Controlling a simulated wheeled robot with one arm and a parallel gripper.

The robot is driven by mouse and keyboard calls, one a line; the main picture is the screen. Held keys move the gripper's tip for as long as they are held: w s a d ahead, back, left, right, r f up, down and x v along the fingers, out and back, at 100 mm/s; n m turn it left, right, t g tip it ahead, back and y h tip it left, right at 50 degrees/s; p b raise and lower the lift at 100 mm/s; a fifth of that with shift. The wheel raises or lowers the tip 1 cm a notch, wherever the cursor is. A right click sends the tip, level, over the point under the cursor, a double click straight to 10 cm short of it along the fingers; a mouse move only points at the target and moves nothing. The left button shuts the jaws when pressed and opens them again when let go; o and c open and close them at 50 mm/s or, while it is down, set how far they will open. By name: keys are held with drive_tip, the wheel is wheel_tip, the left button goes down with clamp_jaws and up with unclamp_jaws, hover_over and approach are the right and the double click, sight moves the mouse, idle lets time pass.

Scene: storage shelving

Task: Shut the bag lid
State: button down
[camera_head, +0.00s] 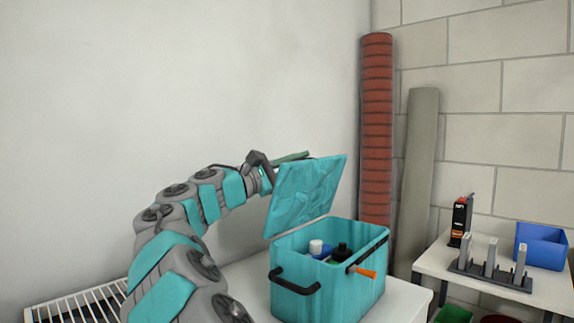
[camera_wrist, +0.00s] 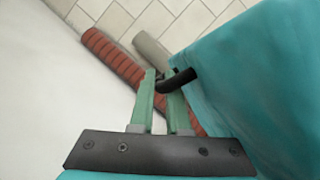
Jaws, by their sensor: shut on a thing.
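The teal bag (camera_head: 330,276) stands on a white surface with its lid (camera_head: 308,193) raised and tilted steeply upward. Bottles with white and black caps show inside it. My gripper (camera_head: 308,156) is at the upper edge of the lid, on its far-left side. In the wrist view, my gripper's green fingers (camera_wrist: 167,84) are closed around a black handle (camera_wrist: 178,80) that sticks out from the lid, and the lid (camera_wrist: 260,75) fills the right side. The lid hides part of my fingers in the head view.
A red ribbed column (camera_head: 377,130) and a grey panel (camera_head: 418,180) stand behind the bag. On the right, a white table (camera_head: 545,293) holds a blue bin (camera_head: 541,246), a grey rack (camera_head: 490,273) and a black-orange item (camera_head: 461,220). The left wall is bare.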

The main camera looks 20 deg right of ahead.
sight(329, 175)
drive_tip(key=s+d+f+m+y+b, duration=0.5)
drive_tip(key=s+d+f+m+b, duration=0.1)
drive_tip(key=s+f+m+b, duration=0.5)
drive_tip(key=shift+s+d+m+g+b, duration=0.2)
drive_tip(key=shift+s+m+g+b, duration=0.2)
drive_tip(key=shift+s+m+b, duration=0.65)
drive_tip(key=shift+s+f+m+p, duration=0.2)
drive_tip(key=shift+m+p, duration=0.1)
drive_tip(key=shift+m, duration=0.15)
drive_tip(key=c, duration=1.2)
unclamp_jaws()
drive_tip(key=shift+o, duration=0.2)
drive_tip(key=w+v, duration=0.1)
drive_tip(key=v, duration=0.6)
drive_tip(key=shift+s+a+r+p, duration=0.15)
drive_tip(key=shift+s+a+p, duration=0.2)
drive_tip(key=shift+s+p, duration=0.1)
